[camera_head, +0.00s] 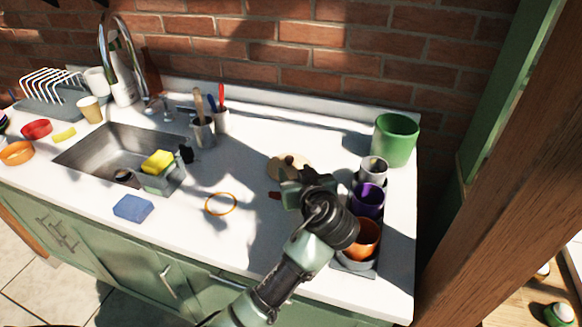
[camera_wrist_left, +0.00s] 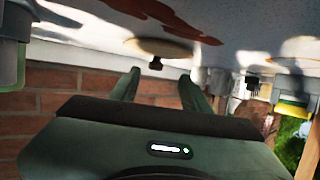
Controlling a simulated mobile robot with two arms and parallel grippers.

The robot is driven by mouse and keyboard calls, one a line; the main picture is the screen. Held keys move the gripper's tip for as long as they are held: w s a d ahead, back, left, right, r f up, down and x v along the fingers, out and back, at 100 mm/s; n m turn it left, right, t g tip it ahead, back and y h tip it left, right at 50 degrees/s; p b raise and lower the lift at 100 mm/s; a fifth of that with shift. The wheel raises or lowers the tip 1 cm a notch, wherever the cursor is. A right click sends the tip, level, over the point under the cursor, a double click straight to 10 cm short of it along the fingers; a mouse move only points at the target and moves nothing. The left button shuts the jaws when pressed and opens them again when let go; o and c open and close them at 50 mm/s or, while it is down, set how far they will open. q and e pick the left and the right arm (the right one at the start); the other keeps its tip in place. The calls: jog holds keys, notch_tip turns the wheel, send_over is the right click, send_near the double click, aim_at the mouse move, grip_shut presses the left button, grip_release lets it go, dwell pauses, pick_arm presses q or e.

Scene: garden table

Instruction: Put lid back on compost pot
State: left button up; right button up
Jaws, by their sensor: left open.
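A round beige lid (camera_head: 275,165) with a dark brown knob lies flat on the white counter, in the middle of the head view. It also shows in the upside-down left wrist view (camera_wrist_left: 178,48), its knob close to the gap between the fingertips. My left gripper (camera_head: 290,178) is open and empty, just in front of the lid; its fingers (camera_wrist_left: 157,80) are apart and I see no contact with the knob. A green pot (camera_head: 396,143), which looks like the compost pot, stands at the counter's back right corner. My gripper hides the lid's front edge. My right gripper is out of view.
A grey cup (camera_head: 373,168), a purple cup (camera_head: 367,199) and an orange cup (camera_head: 364,238) stand in a row right of my gripper. Utensil holders (camera_head: 202,134) stand near the sink (camera_head: 90,155). A brick wall (camera_head: 330,60) is behind.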

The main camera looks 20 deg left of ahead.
aim_at(290, 160)
pick_arm(q)
jog(key=x, duration=0.2)
jog(key=p+x, duration=0.1)
jog(key=x, duration=0.1)
jog(key=r+x, duration=0.1)
jog(key=x, duration=0.1)
jog(key=shift+w+f+p, duration=0.15)
jog(key=shift+w+p, duration=0.2)
jog(key=shift+w, duration=0.2)
jog(key=shift+w+a+f, duration=0.15)
jog(key=shift+w+f, duration=0.1)
jog(key=shift+c, duration=0.4)
grip_shut()
